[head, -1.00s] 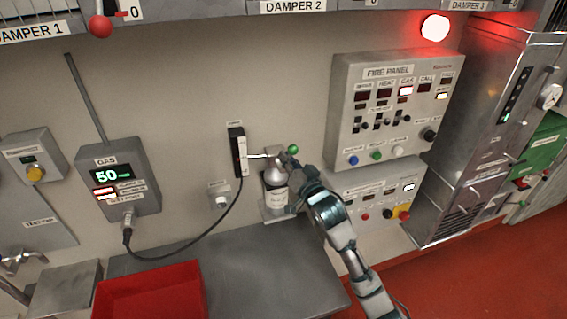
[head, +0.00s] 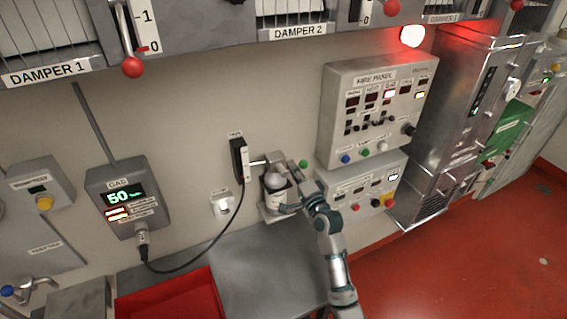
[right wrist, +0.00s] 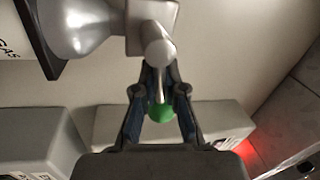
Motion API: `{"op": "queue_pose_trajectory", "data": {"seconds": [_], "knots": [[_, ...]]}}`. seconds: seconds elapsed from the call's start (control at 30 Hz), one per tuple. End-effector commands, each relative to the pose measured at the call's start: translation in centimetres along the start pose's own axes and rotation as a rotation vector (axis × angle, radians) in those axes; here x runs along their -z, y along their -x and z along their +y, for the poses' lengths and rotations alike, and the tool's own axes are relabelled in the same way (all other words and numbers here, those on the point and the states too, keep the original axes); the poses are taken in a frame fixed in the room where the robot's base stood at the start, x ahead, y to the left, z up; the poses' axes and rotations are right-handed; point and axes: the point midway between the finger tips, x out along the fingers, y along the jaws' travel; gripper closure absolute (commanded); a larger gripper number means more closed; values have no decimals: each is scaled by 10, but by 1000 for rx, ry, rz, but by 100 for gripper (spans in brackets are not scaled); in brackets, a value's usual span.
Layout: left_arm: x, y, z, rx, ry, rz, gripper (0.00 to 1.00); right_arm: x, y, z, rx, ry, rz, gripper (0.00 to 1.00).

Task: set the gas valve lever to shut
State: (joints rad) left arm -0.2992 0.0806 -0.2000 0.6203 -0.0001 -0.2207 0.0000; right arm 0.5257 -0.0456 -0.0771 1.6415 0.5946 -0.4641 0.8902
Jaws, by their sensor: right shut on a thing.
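The gas valve lever is a thin rod with a green ball end (head: 303,163), beside a grey valve body (head: 275,160) on the wall. In the right wrist view the green ball (right wrist: 160,108) sits between the fingers, and the rod runs up to a round metal hub (right wrist: 155,50). My right gripper (head: 297,178) is at the lever in the head view; it also shows in the right wrist view (right wrist: 161,100), shut on the lever's ball end. My left gripper is not in view.
The fire panel (head: 372,105) is close on the right, with a lower button box (head: 352,190) beneath. A metal counter (head: 260,265) and red tray (head: 165,300) lie below.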

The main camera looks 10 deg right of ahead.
Motion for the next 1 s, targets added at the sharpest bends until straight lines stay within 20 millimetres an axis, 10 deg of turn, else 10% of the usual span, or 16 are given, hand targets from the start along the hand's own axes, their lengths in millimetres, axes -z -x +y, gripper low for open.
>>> {"op": "queue_pose_trajectory", "data": {"seconds": [0.93, 1.0], "knots": [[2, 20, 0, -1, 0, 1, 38, -3, 2, 16, -18, -201, 34, 100], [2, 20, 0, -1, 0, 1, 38, -3, 2, 16, -18, -201, 34, 78]]}}
